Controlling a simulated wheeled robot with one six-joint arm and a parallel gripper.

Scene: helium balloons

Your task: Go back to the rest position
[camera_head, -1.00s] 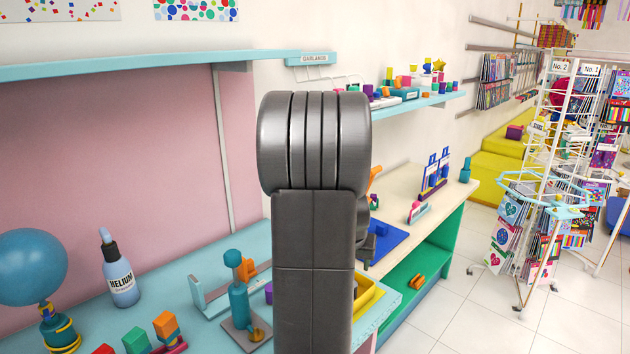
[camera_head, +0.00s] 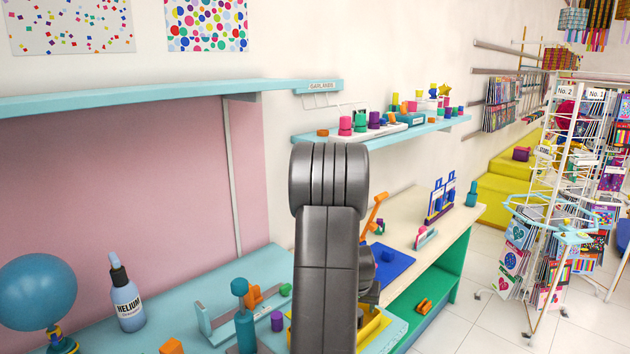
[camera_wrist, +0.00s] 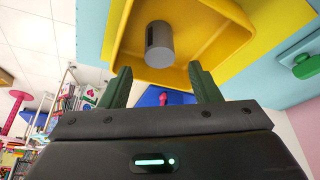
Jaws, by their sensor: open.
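My gripper (camera_wrist: 163,88) shows in the wrist view with its two dark green fingers spread apart and nothing between them. Beyond the fingers is a yellow tray (camera_wrist: 228,15) with a grey cylinder (camera_wrist: 160,45) in it. In the head view my grey arm stands in the middle and hides most of the yellow tray (camera_head: 372,333); my gripper's fingers cannot be made out there.
A blue balloon (camera_head: 38,292) and a helium bottle (camera_head: 126,295) stand on the blue counter at left. A teal pump-like stand (camera_head: 243,315) is left of my arm. A wall shelf (camera_head: 385,130) with small items is behind. Open floor (camera_head: 470,330) lies at right.

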